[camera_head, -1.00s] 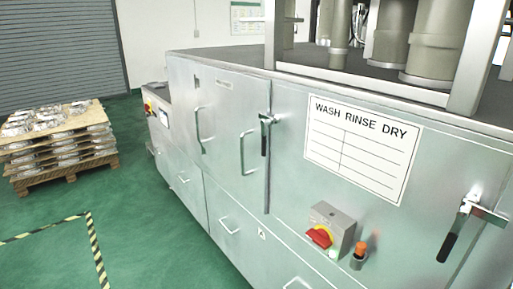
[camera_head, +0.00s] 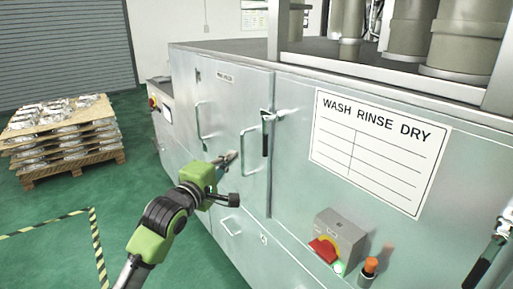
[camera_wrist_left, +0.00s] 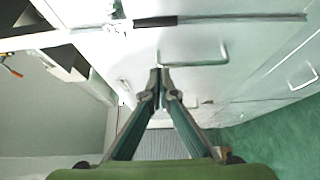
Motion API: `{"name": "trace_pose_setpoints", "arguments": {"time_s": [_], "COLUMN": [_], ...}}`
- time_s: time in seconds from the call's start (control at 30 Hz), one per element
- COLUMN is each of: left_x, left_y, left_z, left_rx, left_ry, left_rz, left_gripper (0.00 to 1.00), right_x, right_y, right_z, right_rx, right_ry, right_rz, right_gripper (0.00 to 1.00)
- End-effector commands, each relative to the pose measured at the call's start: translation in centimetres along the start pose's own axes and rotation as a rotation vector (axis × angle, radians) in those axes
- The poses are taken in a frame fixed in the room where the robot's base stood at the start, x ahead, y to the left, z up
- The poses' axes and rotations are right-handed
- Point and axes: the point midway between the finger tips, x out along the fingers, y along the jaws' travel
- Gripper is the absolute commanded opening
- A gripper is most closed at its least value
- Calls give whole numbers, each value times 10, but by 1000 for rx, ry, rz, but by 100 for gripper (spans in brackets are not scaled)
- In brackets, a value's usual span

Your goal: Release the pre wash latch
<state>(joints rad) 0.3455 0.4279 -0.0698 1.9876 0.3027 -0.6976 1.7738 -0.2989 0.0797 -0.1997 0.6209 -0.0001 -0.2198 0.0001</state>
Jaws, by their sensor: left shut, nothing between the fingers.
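The latch with a black grip (camera_head: 265,138) hangs down at the right edge of the small-labelled door (camera_head: 232,105) on the metal washing machine. In the left wrist view its black grip (camera_wrist_left: 155,21) lies across the top, beyond the fingertips. My left gripper (camera_head: 232,157) is shut and empty, in front of the door, left of the latch and near the door's bar handle (camera_head: 243,150). In the left wrist view the closed fingertips (camera_wrist_left: 160,72) appear just below that handle (camera_wrist_left: 195,63); I cannot tell if they touch it. My right gripper is not in view.
A second black-gripped latch (camera_head: 485,262) is at the right edge. A pallet of castings (camera_head: 70,165) stands left on open green floor.

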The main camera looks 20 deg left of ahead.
Motion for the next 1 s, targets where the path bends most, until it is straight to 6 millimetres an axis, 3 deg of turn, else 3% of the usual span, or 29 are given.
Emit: {"name": "trace_pose_setpoints", "arguments": {"time_s": [0.37,0.9,0.97,1.0], "left_x": [6,96,104,98], "left_y": [1,2,2,1], "left_z": [0,-1,0,11], "left_rx": [2,4,5,2], "left_ry": [0,2,1,-4], "left_rz": [-1,-2,-2,-3], "left_gripper": [0,0,0,0], "right_x": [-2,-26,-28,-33], "right_y": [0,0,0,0], "right_z": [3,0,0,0], "right_rx": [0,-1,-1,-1], "right_ry": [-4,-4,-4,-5], "right_rz": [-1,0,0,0], "right_gripper": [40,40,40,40]}}
